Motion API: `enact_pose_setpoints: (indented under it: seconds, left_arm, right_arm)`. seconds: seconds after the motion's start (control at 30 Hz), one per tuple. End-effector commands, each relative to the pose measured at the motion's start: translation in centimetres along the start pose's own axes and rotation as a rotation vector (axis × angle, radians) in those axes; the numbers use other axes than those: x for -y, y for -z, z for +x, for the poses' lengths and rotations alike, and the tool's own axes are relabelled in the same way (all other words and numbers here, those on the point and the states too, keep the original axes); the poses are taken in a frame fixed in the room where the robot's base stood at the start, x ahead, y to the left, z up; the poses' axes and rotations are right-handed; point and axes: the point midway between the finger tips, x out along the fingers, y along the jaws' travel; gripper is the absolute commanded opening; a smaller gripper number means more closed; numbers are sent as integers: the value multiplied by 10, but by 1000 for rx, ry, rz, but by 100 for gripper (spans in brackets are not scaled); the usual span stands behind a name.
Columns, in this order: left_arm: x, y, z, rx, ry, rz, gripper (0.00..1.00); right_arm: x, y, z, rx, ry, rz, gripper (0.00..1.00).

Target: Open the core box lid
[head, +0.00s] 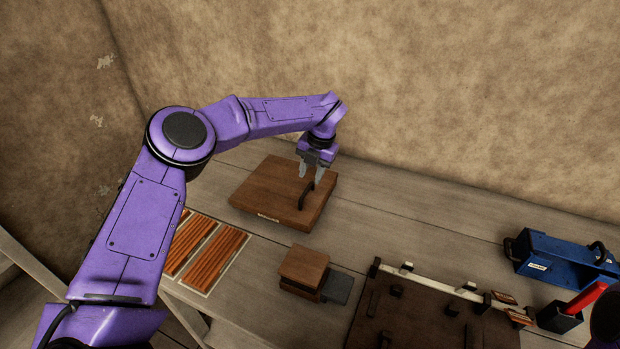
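The core box is a flat brown wooden box whose lid (270,190) lies shut, with a pale label on its front edge. A dark curved handle (306,195) stands on the right part of the lid. My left gripper (311,178) is directly over the lid, pointing down, its two grey fingers spread apart. The fingertips are at or just above the top of the handle; I cannot tell whether they touch it. My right gripper is not in view; only a dark part shows at the lower right edge.
Wooden slats lie in pale frames (237,266) at the front left. A small brown block stack (304,268) sits front centre. A dark board with pegs (420,318), a blue toolbox (560,262) and a dark cup with a red handle (561,318) are at the right. The table behind them is clear.

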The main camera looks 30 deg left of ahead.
Motion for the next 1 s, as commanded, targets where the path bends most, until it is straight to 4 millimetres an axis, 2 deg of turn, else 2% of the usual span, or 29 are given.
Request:
enact_pose_setpoints:
  seconds: [0.1,0.23,0.53,0.57,0.6,0.67,0.7,1.0]
  left_arm:
    - [-1,1,21,-4,0,1,38]
    - [0,0,38,-2,0,-1,38]
    - [0,0,45,1,0,0,38]
    - [0,0,45,0,0,0,35]
    - [0,0,45,0,0,0,22]
    - [0,0,45,0,0,0,2]
    - [0,0,45,0,0,0,0]
    - [-7,0,47,1,0,-2,0]
  right_arm:
    - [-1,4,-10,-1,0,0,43]
    - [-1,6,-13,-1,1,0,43]
    - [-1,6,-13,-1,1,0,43]
    - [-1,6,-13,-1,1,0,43]
    - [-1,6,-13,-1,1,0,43]
    - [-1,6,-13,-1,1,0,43]
    - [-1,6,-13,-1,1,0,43]
    - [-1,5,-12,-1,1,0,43]
